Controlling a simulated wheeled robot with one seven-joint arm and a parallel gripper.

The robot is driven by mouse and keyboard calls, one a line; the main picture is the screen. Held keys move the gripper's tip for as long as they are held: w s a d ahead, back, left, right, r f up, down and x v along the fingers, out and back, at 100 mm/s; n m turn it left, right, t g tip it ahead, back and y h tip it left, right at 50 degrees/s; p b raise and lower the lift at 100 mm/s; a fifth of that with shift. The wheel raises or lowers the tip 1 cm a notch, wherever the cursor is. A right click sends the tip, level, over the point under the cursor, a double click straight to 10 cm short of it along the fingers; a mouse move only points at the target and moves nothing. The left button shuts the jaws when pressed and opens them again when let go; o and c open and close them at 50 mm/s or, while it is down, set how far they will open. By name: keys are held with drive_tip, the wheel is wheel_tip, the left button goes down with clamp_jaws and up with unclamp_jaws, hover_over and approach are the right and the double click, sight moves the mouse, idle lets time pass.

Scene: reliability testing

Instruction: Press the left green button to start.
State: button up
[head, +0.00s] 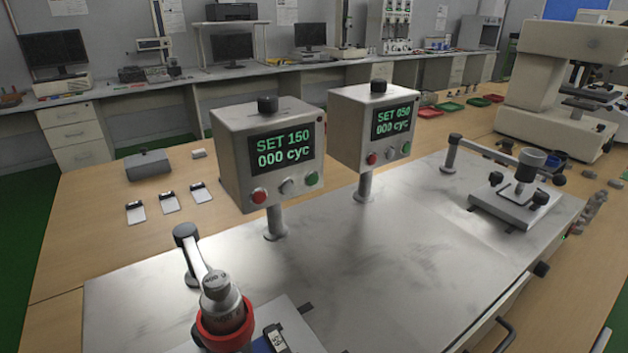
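The left control box (268,150) stands on a short post on the metal plate, and its screen reads "SET 150, 000 cyc". Its green button (312,178) is at the lower right of the front face, unobstructed. A red button (259,196) is at the lower left, with a grey knob (287,186) between them. The right control box (375,125) reads "SET 050, 000 cyc" and has its own green button (406,148) and red button (372,158). My gripper is not in view.
A tester arm with a red-ringed weight (224,318) stands in the left foreground. The metal plate (400,250) is clear in the middle.

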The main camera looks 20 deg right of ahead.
clamp_jaws()
idle(0.3)
idle(1.2)
